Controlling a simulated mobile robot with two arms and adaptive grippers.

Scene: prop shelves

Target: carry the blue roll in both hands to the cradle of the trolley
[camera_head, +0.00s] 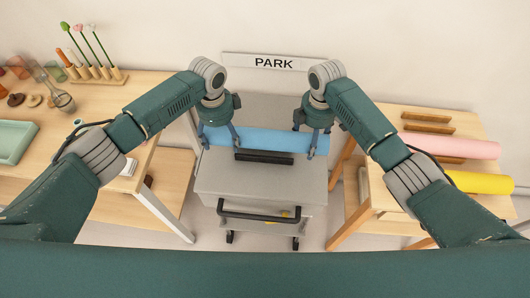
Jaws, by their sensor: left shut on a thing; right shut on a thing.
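The blue roll (265,139) lies level, left to right, at the trolley's top in the middle of the view. My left gripper (220,138) is shut on its left part and my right gripper (313,143) is shut on its right end. The grey trolley (260,184) stands below and behind the roll, with a black handle (258,216) at its front. A dark bar (264,158) on the trolley shows just in front of the roll. I cannot tell whether the roll rests on the cradle or is held just above it.
A PARK sign (273,63) is on the wall behind the trolley. At right, a wooden rack (440,142) bears a pink roll (455,147) and a yellow roll (480,182). At left, a wooden table (120,98) holds a green tray (14,143) and several small items.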

